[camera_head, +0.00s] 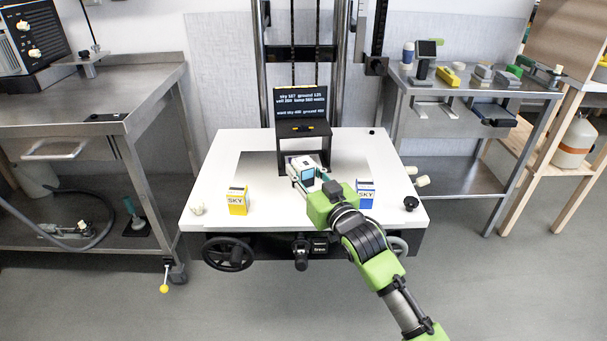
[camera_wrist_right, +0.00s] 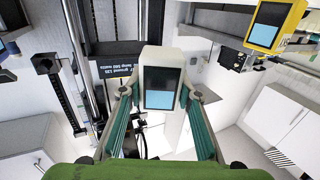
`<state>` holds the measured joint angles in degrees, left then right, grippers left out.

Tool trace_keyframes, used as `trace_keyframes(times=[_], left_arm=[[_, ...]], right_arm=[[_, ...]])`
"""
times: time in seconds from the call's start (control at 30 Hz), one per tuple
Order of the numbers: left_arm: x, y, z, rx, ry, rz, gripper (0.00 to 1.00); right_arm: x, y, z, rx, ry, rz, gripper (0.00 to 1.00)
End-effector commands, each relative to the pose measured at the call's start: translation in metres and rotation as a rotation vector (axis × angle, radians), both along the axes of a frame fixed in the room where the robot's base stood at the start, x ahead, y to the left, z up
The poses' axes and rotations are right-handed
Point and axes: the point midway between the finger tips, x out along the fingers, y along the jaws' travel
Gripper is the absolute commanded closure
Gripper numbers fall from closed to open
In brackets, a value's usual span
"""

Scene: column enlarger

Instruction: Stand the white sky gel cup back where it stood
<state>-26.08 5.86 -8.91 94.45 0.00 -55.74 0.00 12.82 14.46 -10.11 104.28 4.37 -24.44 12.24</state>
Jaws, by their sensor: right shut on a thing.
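The white sky gel cup (camera_head: 298,163) is in front of the small black stand near the middle of the white board (camera_head: 265,213). My right gripper (camera_head: 312,181) is shut on it from the near side. In the right wrist view the white cup (camera_wrist_right: 158,58), with a dark and light-blue window, sits between the green finger pads of my right gripper (camera_wrist_right: 160,98). I cannot tell whether its base touches the board. A yellow SKY cup (camera_head: 237,201) stands at the left and a blue SKY cup (camera_head: 365,194) at the right. My left gripper is out of view.
The black stand (camera_head: 290,157) with a text screen (camera_head: 300,104) rises behind the white cup. A small pale object (camera_head: 197,209) and a black knob (camera_head: 411,203) are at the board's front corners. The board between the yellow cup and the gripper is clear.

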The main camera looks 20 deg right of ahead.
Motion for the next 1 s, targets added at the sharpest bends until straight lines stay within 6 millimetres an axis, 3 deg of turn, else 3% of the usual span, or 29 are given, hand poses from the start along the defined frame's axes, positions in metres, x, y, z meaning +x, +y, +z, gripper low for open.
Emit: trace_keyframes(times=[0.27, 0.53, 1.0], left_arm=[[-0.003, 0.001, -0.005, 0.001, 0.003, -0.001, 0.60], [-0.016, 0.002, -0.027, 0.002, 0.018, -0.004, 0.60], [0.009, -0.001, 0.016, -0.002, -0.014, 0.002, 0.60]], right_arm=[[-0.001, 0.000, 0.002, 0.000, -0.002, 0.000, 0.98], [-0.001, 0.000, 0.003, -0.001, 0.000, -0.002, 0.98], [-0.001, 0.000, -0.026, -0.001, -0.001, -0.002, 0.98]])
